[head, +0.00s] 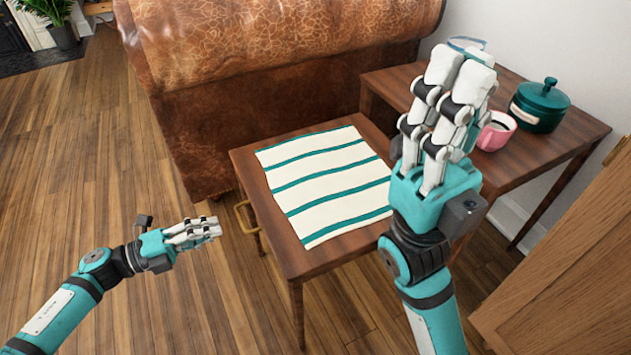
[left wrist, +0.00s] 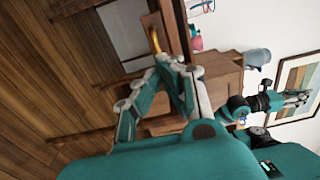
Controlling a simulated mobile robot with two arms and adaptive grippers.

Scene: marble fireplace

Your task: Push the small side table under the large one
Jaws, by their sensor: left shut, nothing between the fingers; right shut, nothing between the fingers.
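The small side table (head: 305,262) is dark wood, with a green-and-white striped cloth (head: 325,180) on top and a brass-coloured handle on its left side. The large table (head: 545,165) stands behind and to the right, taller. The small table's far right corner is close to it; my right arm hides part of the gap. My left gripper (head: 212,229) is shut and empty, left of the small table and apart from it. Its fingers show in the left wrist view (left wrist: 180,72). My right gripper (head: 460,68) is shut and empty, raised in front of the large table.
A green lidded pot (head: 540,104) and a pink mug (head: 496,131) stand on the large table. A brown leather sofa (head: 270,90) is behind the small table. A wooden cabinet (head: 575,270) is at the lower right. The wooden floor (head: 90,150) at left is clear.

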